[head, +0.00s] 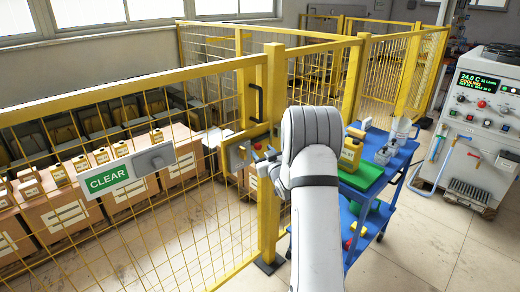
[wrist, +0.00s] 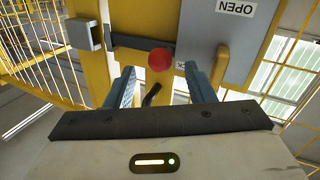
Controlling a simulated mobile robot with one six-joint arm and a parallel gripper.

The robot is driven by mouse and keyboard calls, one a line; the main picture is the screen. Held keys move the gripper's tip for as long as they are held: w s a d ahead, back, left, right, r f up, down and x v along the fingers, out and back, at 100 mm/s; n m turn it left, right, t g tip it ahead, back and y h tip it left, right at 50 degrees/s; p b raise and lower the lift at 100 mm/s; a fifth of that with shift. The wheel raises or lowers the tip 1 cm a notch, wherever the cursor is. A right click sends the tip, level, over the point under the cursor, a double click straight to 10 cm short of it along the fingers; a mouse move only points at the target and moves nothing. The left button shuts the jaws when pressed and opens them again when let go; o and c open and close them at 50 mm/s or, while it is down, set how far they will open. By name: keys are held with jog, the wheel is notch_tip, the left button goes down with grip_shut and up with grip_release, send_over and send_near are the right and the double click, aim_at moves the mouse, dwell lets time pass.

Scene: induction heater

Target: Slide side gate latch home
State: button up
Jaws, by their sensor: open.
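The side gate latch shows in the wrist view as a dark bar (wrist: 128,42) on a yellow post, with a red round knob (wrist: 160,60). A grey block (wrist: 84,34) stands beside the bar's left end; I cannot tell whether the bar enters it. A grey plate (wrist: 220,40) with an upside-down "OPEN" label lies to the right. My gripper (wrist: 159,76) is open, its two blue-grey fingers on either side of the knob, contact unclear.
A blue cart (head: 365,170) stands right of my arm. A control cabinet (head: 478,120) is at far right.

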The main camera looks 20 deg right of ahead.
jog(key=shift+w, duration=1.35)
jog(key=shift+c, duration=0.6)
grip_shut()
